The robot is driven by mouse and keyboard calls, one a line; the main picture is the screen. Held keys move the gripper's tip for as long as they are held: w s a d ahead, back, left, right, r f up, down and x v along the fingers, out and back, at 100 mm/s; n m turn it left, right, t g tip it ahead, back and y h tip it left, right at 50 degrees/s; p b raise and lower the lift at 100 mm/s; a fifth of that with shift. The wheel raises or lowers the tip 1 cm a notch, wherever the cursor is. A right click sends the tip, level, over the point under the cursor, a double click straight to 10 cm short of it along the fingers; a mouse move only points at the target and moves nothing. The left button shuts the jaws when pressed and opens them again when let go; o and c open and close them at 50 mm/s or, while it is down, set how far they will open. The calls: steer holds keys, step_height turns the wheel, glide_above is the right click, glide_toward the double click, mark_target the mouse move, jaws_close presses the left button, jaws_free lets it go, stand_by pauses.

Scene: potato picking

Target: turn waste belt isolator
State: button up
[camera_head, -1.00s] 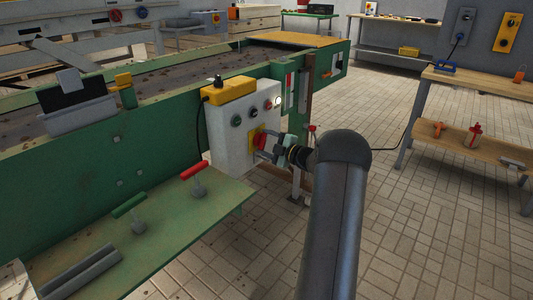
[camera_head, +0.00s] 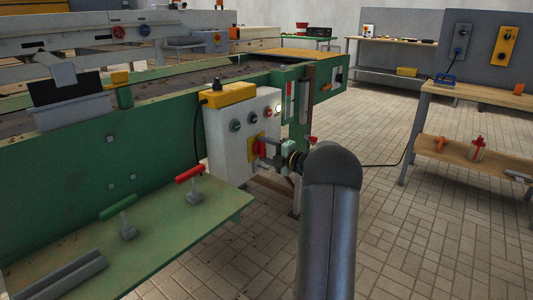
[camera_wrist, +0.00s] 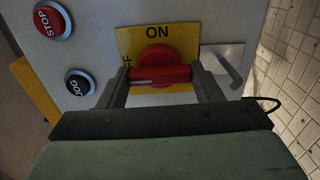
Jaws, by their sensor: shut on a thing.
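The waste belt isolator is a red rotary handle (camera_wrist: 160,73) on a yellow plate (camera_wrist: 188,36) marked "ON" at the top, with part of "OFF" showing at its left. In the wrist view the handle bar lies sideways. My gripper (camera_wrist: 161,78) is shut on the handle, one finger at each end of the bar. In the head view the isolator's yellow plate (camera_head: 252,150) is low on the front of the white control box (camera_head: 227,157). My gripper (camera_head: 271,150) reaches it from the right, and my arm hides part of the area behind.
A red STOP button (camera_wrist: 52,20) and black JOG button (camera_wrist: 79,83) are close to the left finger. A grey hasp-like bracket (camera_wrist: 228,66) is right of the plate. The green bench (camera_head: 140,235) with red and green-handled levers stands below left.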

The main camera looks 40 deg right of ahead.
steer(key=o, duration=1)
steer(key=shift+s, duration=0.1)
steer(key=p+v, duration=0.4)
steer(key=v, duration=1.3)
steer(key=shift+s, duration=0.15)
